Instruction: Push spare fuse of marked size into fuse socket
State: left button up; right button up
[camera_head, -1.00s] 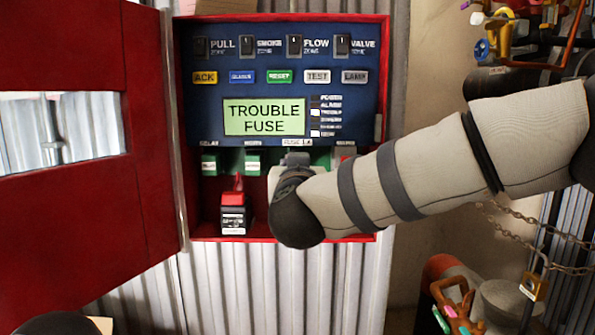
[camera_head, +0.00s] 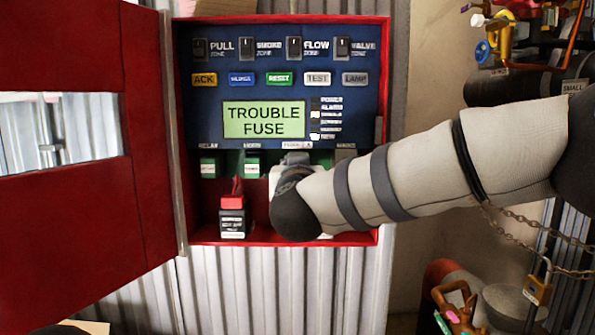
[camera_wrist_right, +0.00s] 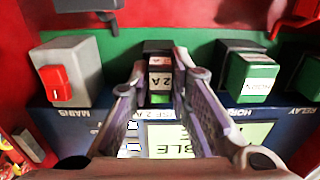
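The fuse socket (camera_wrist_right: 157,47) is a dark block on the green strip inside the red panel box. A small fuse (camera_wrist_right: 160,80) with a white "2 A" label and a red part sits between the fingertips of my right gripper (camera_wrist_right: 160,72), in line with the socket. The fingers are closed in on its sides. I cannot tell how deep the fuse sits in the socket. In the head view my right wrist hides the gripper and fuse; the socket's grey top (camera_head: 296,158) shows under the "FUSE 2 A" label.
The display (camera_head: 264,119) reads "TROUBLE FUSE". A grey block with a red switch (camera_wrist_right: 54,82) and green relay blocks (camera_wrist_right: 252,72) flank the socket. A black-and-red battery-like block (camera_head: 232,218) stands on the box floor. The red door (camera_head: 150,200) hangs open at left.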

jog(key=o, duration=0.3)
jog(key=s, duration=1.2)
jog(key=shift+d, duration=0.1)
jog(key=shift+c, duration=0.5)
